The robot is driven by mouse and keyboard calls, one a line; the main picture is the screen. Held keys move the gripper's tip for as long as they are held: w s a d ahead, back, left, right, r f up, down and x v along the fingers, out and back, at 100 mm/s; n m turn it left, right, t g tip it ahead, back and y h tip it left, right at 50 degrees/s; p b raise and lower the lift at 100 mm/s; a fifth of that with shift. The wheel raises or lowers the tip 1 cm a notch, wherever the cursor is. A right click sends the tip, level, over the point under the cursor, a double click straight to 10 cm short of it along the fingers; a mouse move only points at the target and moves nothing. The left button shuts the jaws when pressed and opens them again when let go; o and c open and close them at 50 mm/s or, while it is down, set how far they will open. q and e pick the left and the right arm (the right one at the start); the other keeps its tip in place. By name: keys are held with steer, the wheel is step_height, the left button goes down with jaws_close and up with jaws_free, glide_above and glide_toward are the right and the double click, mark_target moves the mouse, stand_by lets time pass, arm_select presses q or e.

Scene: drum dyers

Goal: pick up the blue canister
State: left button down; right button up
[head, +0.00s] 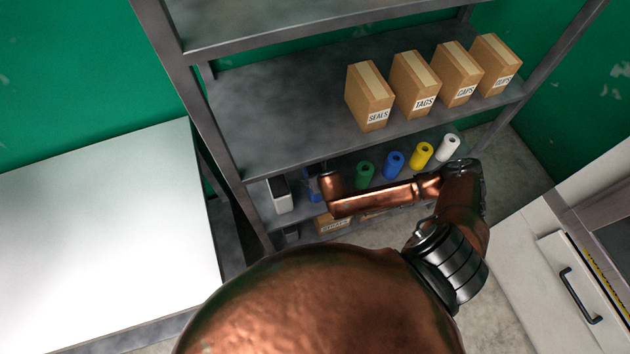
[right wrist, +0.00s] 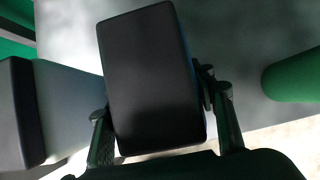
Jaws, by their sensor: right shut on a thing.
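The blue canister (right wrist: 152,80) fills the middle of the right wrist view. Its black lid faces the camera, and a thin strip of blue side shows along its right edge. My right gripper (right wrist: 160,125) has a finger on each side of it and is shut on it. In the head view, only a small bit of blue shows beside the end of my right arm, on the lower shelf; the gripper there is mostly hidden by the arm. I cannot tell whether the canister is lifted. My left gripper is not in view.
A white canister with a dark lid (head: 279,195) stands close left of the blue one. Green (head: 365,174), blue (head: 393,164), yellow (head: 420,155) and white (head: 447,147) rolls stand to the right. Cardboard boxes (head: 369,97) line the shelf above (head: 270,125).

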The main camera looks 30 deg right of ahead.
steer(key=shift+c, duration=0.9)
steer(key=shift+r, duration=0.15)
